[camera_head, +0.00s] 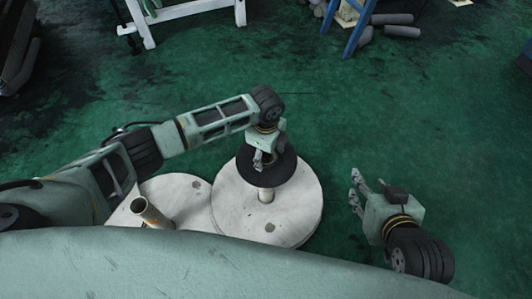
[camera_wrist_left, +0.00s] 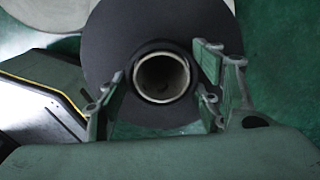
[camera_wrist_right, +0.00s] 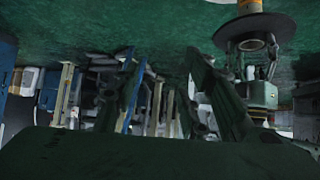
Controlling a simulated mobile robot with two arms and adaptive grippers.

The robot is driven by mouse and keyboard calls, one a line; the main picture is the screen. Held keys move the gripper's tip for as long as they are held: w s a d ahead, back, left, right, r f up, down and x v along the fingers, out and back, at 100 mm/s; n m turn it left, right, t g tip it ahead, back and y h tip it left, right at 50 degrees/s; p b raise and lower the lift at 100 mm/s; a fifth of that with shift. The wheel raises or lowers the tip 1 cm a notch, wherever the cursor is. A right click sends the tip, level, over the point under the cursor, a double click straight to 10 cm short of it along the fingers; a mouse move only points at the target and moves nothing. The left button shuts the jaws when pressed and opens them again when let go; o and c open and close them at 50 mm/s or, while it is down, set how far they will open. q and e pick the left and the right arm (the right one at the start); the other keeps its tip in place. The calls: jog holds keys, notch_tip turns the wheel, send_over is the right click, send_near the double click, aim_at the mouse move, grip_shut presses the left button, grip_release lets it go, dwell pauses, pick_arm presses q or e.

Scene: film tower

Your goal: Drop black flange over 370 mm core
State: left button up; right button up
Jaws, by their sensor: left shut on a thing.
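The black flange (camera_head: 284,172) is a flat disc, held level above a white round plate (camera_head: 298,206). My left gripper (camera_head: 259,161) is shut on its raised hub; in the left wrist view its fingers (camera_wrist_left: 160,92) flank the hub of the flange (camera_wrist_left: 125,38). A pale core (camera_head: 266,195) stands upright on the plate under the flange. A cream ring (camera_wrist_left: 184,76) shows inside the hub opening, in line with it. The right wrist view shows the flange (camera_wrist_right: 232,28) upside down with the core (camera_wrist_right: 250,6) on its far side. My right gripper (camera_head: 356,191) is open and empty.
A second white plate (camera_head: 185,190) adjoins on the left, with a wider, shorter-looking tube (camera_head: 148,211) standing on it, slightly tilted in view. A white frame (camera_head: 190,10) and blue legs (camera_head: 360,28) stand at the back. The green floor right of the plates is clear.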

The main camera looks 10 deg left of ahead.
pick_arm(q)
jog(key=shift+f, duration=0.25)
pick_arm(e)
jog(key=shift+w+a+r+t, duration=0.1)
jog(key=shift+w+r+t, duration=0.2)
jog(key=shift+w+r, duration=0.1)
pick_arm(q)
jog(key=shift+f, duration=0.2)
pick_arm(e)
jog(key=shift+w+a+r, duration=0.2)
jog(key=shift+w+r, duration=0.1)
jog(key=shift+r, duration=0.05)
jog(key=shift+w+a+r+t, duration=0.1)
jog(key=shift+w+r+t, duration=0.1)
jog(key=shift+t, duration=0.1)
pick_arm(q)
jog(key=o, duration=1.4)
jog(key=shift+c, duration=0.2)
notch_tip(320, 180, up, 12)
